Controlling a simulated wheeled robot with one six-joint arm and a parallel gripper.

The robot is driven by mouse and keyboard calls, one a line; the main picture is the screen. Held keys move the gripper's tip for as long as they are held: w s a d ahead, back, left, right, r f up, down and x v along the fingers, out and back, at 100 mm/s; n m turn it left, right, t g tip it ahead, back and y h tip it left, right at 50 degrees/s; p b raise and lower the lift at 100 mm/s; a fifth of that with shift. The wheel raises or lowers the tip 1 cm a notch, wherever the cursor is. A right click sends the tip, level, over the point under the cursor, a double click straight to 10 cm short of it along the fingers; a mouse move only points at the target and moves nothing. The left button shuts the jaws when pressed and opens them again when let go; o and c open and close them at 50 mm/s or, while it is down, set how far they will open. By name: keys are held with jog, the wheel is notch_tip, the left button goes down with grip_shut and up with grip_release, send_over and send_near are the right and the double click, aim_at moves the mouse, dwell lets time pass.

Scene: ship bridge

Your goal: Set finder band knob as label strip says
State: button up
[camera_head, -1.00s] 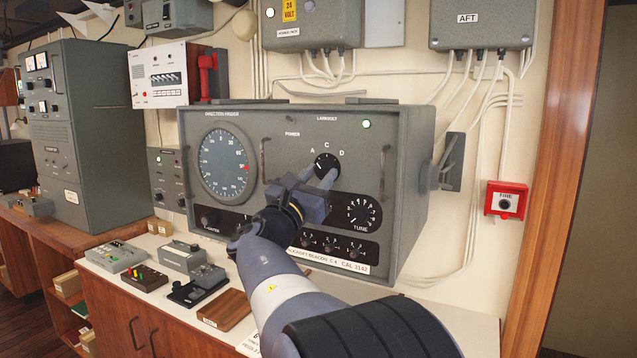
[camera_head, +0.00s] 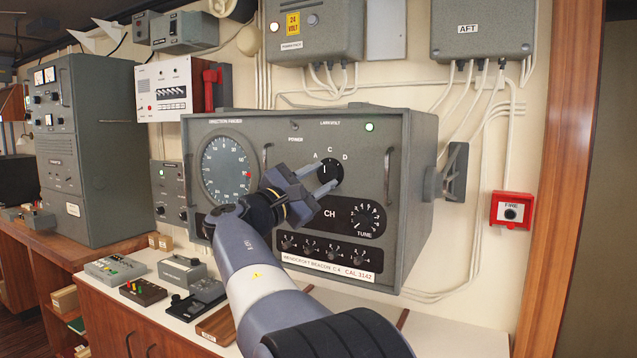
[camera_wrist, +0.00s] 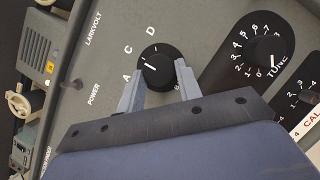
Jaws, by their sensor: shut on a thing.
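The finder band knob (camera_head: 326,171) is round and black with a white mark, on the grey direction finder (camera_head: 300,128). Letters A, C and D stand around it; another letter at its lower right in the wrist view is mostly hidden. My gripper (camera_head: 322,181) has a finger on each side of the knob and is shut on it. The wrist view also shows the knob (camera_wrist: 157,66) between the fingertips. Its mark points roughly toward C, but the exact setting is hard to tell. The white label strip (camera_head: 331,267) below appears to end "BEACON C 4 CAL 3142".
The TUNE dial (camera_head: 366,219) and several small knobs (camera_head: 333,250) sit below the band knob. Handles (camera_head: 388,175) stick out from the panel. A red fire box (camera_head: 511,210) is on the wall at right. Small boxes lie on the worktop (camera_head: 172,316) at lower left.

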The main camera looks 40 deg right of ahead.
dwell(0.5)
jog(key=o, duration=1)
jog(key=b+v, duration=0.2)
jog(key=v, duration=0.9)
jog(key=shift+d, duration=0.1)
jog(key=p+x, duration=0.2)
jog(key=x, duration=0.9)
